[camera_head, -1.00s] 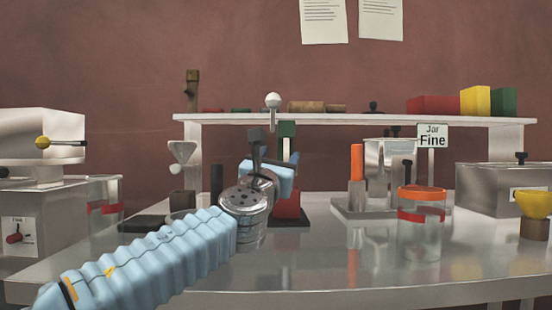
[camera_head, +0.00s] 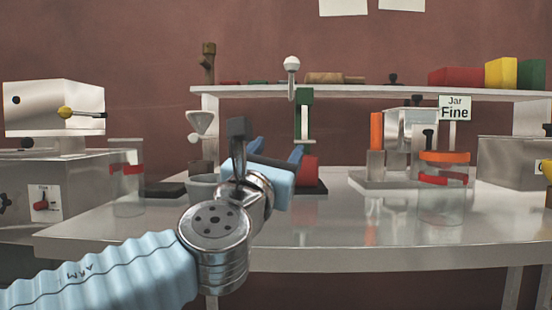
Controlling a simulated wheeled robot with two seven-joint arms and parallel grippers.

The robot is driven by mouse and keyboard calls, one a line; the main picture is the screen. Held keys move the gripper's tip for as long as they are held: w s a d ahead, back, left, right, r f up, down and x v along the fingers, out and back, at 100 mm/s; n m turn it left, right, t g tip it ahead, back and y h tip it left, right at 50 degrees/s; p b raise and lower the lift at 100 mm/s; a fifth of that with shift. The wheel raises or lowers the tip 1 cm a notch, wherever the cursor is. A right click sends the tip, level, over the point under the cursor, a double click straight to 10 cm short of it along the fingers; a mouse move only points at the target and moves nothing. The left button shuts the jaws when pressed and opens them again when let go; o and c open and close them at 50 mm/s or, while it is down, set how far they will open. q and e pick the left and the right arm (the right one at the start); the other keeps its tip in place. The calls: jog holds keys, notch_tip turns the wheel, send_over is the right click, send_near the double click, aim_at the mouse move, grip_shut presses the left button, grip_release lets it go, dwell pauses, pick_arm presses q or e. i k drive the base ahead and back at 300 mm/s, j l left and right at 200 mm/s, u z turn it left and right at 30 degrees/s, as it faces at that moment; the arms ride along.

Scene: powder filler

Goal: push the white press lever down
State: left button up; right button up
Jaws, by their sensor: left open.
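The press is a green and white column (camera_head: 304,121) with a red part (camera_head: 307,170) low down, on a dark base behind the table's front edge. Its white lever has a round white knob (camera_head: 291,64) and stands up, above the column top and in front of the shelf. My left gripper (camera_head: 262,150), dark-fingered with light blue parts, is open and empty, in front and to the left of the column, below the knob. It looks apart from the lever, but the depth gap is hard to judge. It partly hides the press base. My right gripper is out of view.
A white shelf (camera_head: 365,91) with small items and coloured boxes runs behind. A funnel stand (camera_head: 201,123) is left of the press. An orange-lidded jar (camera_head: 445,195) and metal device (camera_head: 410,133) stand right. The table front (camera_head: 330,240) is clear.

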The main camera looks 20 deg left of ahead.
aim_at(292, 64)
jog(key=k, duration=1)
